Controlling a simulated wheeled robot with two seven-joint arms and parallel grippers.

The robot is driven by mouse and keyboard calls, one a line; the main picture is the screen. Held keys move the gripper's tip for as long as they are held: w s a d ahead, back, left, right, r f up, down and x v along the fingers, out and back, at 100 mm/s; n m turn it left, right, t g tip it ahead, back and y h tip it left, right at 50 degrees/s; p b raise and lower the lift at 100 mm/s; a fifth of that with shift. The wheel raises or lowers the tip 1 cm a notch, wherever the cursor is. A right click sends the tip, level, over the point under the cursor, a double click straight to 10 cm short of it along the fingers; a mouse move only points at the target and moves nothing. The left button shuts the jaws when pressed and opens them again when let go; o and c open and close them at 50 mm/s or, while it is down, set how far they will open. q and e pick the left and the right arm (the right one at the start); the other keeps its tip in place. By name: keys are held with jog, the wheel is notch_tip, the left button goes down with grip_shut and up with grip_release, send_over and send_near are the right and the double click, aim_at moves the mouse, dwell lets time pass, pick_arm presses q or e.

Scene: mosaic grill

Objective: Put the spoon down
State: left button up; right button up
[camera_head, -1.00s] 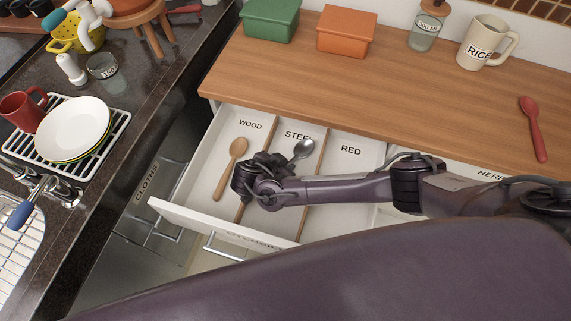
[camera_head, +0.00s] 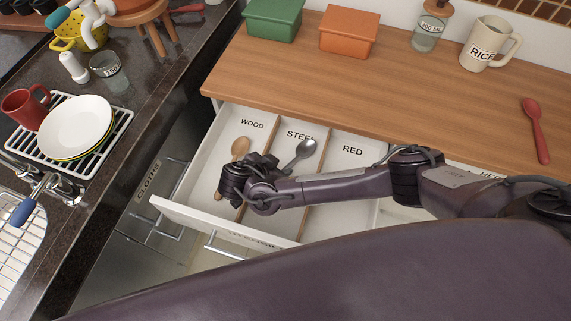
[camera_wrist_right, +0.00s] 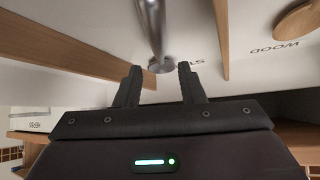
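The steel spoon (camera_head: 302,152) lies in the STEEL compartment of the open drawer (camera_head: 182,211), its bowl toward the back and part of its handle hidden by my right gripper (camera_head: 264,163). In the right wrist view, the gripper's two fingers (camera_wrist_right: 158,80) are spread apart, and the spoon (camera_wrist_right: 151,25) shows just beyond the fingertips, not clamped. The wooden spoon (camera_head: 240,149) lies in the WOOD compartment, its handle partly hidden by my gripper. The RED compartment (camera_head: 345,175) looks empty where visible. My left gripper is not in view.
Wooden dividers separate the drawer compartments. A red spoon (camera_head: 535,130) lies on the wooden counter (camera_head: 400,90), with a RICE jug (camera_head: 487,45) and lidded boxes behind. A dish rack (camera_head: 112,138) with plates (camera_head: 75,125) stands at left.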

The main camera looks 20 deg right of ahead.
jog(key=shift+v, duration=1.35)
jog(key=shift+r, duration=0.1)
